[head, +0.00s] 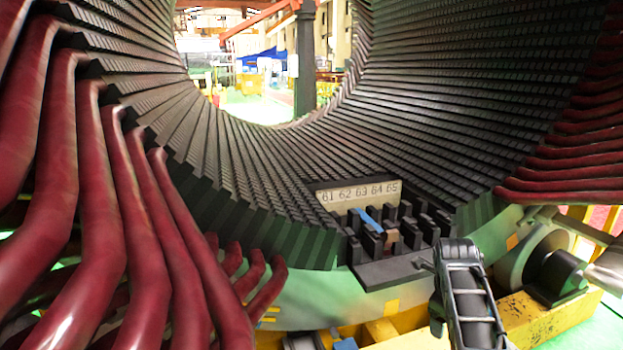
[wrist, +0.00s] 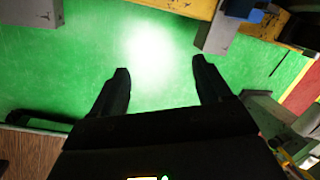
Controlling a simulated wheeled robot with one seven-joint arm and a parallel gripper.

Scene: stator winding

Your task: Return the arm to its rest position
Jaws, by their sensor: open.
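My gripper (wrist: 160,68) shows in the wrist view with its two dark fingers spread wide apart. Nothing is between them, and they point over a bright green floor (wrist: 60,75). In the head view, a black part of my arm (head: 465,295) stands at the lower right, in front of the stator (head: 270,165). The fingers cannot be made out in that view. A plate numbered 61 to 65 (head: 358,195) sits on the stator's lower inside, above dark slot blocks (head: 415,228). A blue piece (head: 370,221) and a small copper-brown piece (head: 391,236) sit among the blocks.
Thick red coil bars (head: 135,240) crowd the left, and more red bars (head: 570,165) are at the right. A grey roller (head: 530,255) on a yellow base (head: 540,318) stands right of my arm. Yellow and grey structures (wrist: 185,8) edge the wrist view; open floor lies between.

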